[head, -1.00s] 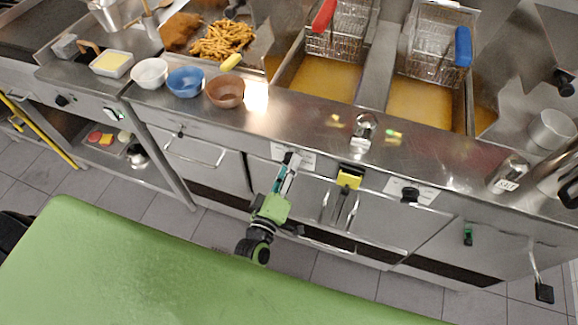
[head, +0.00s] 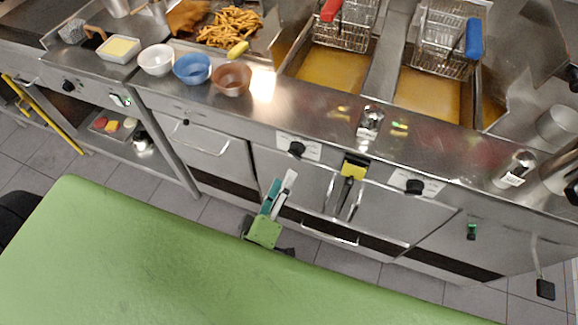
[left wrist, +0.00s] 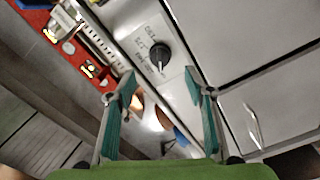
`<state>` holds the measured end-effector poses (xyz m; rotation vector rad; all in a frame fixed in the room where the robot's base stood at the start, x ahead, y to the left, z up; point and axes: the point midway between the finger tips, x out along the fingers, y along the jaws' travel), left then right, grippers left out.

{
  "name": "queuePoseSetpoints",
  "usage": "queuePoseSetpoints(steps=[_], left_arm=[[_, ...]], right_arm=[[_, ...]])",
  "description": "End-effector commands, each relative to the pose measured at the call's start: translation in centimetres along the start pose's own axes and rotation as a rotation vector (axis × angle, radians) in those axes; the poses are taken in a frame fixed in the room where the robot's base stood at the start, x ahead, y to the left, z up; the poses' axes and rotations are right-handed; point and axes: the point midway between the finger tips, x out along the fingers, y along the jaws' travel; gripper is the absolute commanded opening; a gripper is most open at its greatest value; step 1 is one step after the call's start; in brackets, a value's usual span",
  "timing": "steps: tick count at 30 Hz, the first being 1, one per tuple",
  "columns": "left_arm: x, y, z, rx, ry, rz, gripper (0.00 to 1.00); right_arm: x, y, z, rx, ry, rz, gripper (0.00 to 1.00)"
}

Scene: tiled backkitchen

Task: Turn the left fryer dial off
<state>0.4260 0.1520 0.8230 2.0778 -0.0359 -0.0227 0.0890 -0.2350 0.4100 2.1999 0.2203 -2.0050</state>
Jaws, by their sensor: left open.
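The left fryer dial (head: 297,149) is a black knob on a white label plate on the fryer front, below the left oil vat. It also shows in the left wrist view as a round black knob (left wrist: 160,56), ahead of and between the fingertips. My left gripper (head: 279,190) is open, with teal finger pads, below and left of the dial and apart from it. Its two fingers also show in the left wrist view (left wrist: 160,95), with nothing between them. The right fryer dial (head: 415,187) sits further right. My right gripper is not in view.
Tongs hang from a yellow holder (head: 354,167) between the dials. White (head: 156,60), blue (head: 192,69) and brown (head: 230,79) bowls stand on the counter edge. Frying baskets with red (head: 331,10) and blue (head: 474,39) handles sit at the vats.

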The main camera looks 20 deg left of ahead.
Motion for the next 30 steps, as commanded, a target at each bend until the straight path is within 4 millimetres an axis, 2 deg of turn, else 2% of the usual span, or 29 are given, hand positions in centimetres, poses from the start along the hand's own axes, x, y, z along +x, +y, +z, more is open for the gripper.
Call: queuePoseSetpoints(steps=[3,7,25,28,30], left_arm=[[-1.8,-0.1,0.0,0.000,-0.001,-0.002,0.48],[-2.7,0.0,0.0,0.000,0.001,0.000,0.48],[-2.9,-0.1,0.0,0.002,0.000,0.000,0.48],[-3.0,-1.2,0.9,0.033,-0.029,-0.020,0.48],[-3.2,-3.2,2.4,0.089,-0.081,-0.056,0.48]], right_arm=[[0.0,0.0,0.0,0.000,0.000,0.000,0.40],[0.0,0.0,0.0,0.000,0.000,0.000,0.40],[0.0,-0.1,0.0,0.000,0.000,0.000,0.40],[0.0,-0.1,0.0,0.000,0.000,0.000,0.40],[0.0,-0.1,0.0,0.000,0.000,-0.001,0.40]])
